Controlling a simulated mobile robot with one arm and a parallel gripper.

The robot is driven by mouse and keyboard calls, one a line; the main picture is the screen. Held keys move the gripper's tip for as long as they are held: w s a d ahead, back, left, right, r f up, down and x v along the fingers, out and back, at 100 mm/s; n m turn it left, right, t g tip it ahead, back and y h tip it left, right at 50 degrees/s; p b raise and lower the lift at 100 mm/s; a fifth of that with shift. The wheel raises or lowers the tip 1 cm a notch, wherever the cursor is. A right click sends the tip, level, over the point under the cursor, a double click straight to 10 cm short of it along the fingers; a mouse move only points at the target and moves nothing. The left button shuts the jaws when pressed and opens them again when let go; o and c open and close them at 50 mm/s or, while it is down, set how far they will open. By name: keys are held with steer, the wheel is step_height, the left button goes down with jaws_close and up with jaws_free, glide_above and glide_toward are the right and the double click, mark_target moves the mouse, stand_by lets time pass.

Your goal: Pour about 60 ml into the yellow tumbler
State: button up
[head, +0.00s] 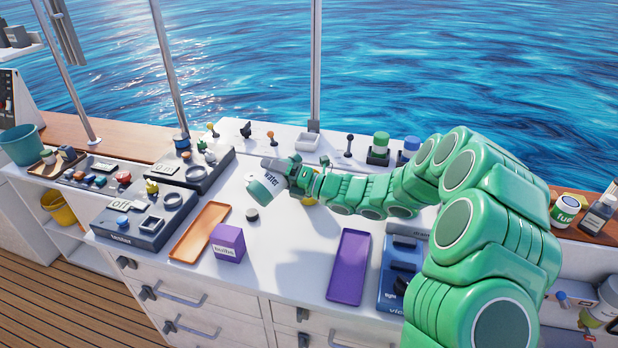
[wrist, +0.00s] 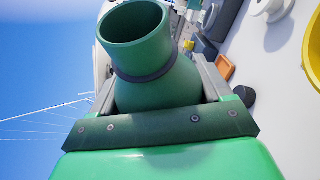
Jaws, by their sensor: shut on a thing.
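My gripper (head: 292,178) is shut on a bottle (head: 263,192) with a white label reading "water". The bottle is held above the white counter and looks tilted in the head view. In the wrist view the green bottle neck (wrist: 140,60) sits between the jaws, its mouth open and uncapped. No stream of liquid shows. The yellow tumbler (head: 304,202) stands on the counter, mostly hidden behind my arm, just right of the bottle and below the gripper. Part of a yellow rim, apparently the tumbler's, shows at the right edge of the wrist view (wrist: 314,45).
A small dark round piece (head: 252,214) lies on the counter near the bottle. An orange tray (head: 200,232), a purple box (head: 228,243) and a purple tray (head: 348,266) lie nearer. Control panels (head: 135,222) stand left, levers (head: 349,145) behind.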

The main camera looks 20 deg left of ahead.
steer(key=shift+w+r+n+h, duration=0.15)
steer(key=shift+n+h, duration=0.25)
steer(key=shift+n, duration=0.3)
steer(key=shift+d+n, duration=0.1)
steer(key=shift+n, duration=0.2)
stand_by(1.2)
steer(key=shift+w+d+f+n+h, duration=0.1)
steer(key=shift+w+f+n+h, duration=0.15)
steer(key=shift+n+h, duration=0.25)
steer(key=shift+w+d+r+n+h, duration=0.2)
steer(key=shift+r+n+h, duration=0.1)
steer(key=shift+n, duration=0.6)
steer(key=shift+f+n+h, duration=0.3)
steer(key=shift+f+n, duration=0.3)
steer(key=shift+s+a+r+n+h, duration=0.15)
steer(key=shift+n+h, duration=0.15)
steer(key=shift+n, duration=0.2)
steer(key=f+n, duration=0.1)
steer(key=f+t+h, duration=0.1)
steer(key=f+n, duration=0.1)
steer(key=shift+s+a+n+h+b, duration=0.1)
steer(key=shift+s+n+h+b, duration=0.2)
steer(key=shift+w+f+n+t+h, duration=0.1)
steer(key=shift+f+n+t+h, duration=0.4)
steer(key=shift+f, duration=0.55)
